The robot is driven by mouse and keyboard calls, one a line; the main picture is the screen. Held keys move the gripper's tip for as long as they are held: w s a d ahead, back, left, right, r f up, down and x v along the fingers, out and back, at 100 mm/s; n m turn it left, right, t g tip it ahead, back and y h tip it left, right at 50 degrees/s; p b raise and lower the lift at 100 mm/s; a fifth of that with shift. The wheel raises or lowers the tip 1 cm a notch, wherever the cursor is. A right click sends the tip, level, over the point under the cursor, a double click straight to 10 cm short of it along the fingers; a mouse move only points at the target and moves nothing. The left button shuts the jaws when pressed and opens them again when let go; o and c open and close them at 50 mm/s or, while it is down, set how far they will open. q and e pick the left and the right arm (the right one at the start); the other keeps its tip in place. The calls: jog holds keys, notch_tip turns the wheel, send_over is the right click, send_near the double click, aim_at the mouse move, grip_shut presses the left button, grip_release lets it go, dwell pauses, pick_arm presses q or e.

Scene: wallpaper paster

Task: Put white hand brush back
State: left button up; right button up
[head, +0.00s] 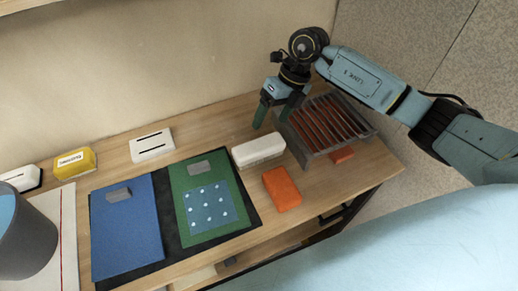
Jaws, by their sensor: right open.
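A white block-shaped brush (258,150) lies on the wooden table, between the green mat and the slatted rack. It looks lighter on top, and its bristles cannot be made out. My right gripper (274,116) points down with its green fingers apart, above and behind the brush, near the rack's left side. Nothing shows between the fingers. My right arm reaches in from the right over the rack. My left gripper is out of view.
A grey rack (313,149) with reddish slats stands at the right. An orange block (281,188) lies in front. Blue (127,235) and green (231,187) boards lie centre-left. A white slotted box (152,145), a yellow box (75,163) and a grey bucket (28,245) stand further left.

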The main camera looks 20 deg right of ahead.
aim_at(260, 145)
jog(key=m, duration=0.4)
jog(key=shift+m, duration=0.4)
jog(key=m, duration=0.4)
jog(key=shift+r+m, duration=0.1)
jog(key=shift+m, duration=0.3)
jog(key=m, duration=0.4)
jog(key=shift+s+d+m, duration=0.1)
jog(key=shift+m, duration=0.2)
jog(key=m, duration=0.6)
jog(key=x, duration=0.7)
jog(key=shift+b, duration=0.3)
jog(key=shift+f, duration=0.65)
jog(key=b+x, duration=0.1)
jog(key=x, duration=0.4)
jog(key=shift+f, duration=0.1)
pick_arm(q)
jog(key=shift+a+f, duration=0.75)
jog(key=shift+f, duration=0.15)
